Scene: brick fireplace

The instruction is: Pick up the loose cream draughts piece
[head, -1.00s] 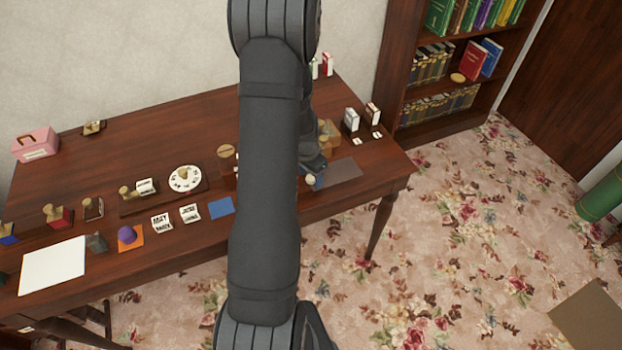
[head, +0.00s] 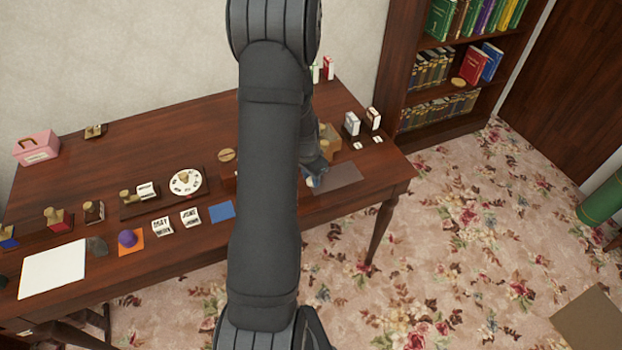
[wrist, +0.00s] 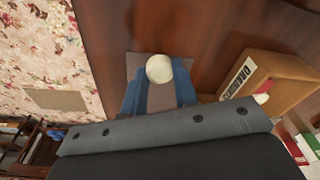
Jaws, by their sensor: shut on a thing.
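The cream draughts piece (wrist: 159,68) is a pale round disc in the wrist view. My gripper (wrist: 160,82) is shut on it, with one blue finger at each side. In the head view, the piece (head: 309,182) shows only as a small pale patch beside my gripper (head: 317,180), partly hidden by my arm. A grey mat (wrist: 145,60) lies behind the piece in the wrist view. I cannot tell how far the piece is above the table.
An open wooden box with lettering (wrist: 280,68) stands right of my gripper in the wrist view. The brown table (head: 150,115) carries stamps, cards and a white sheet (head: 53,269) at left.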

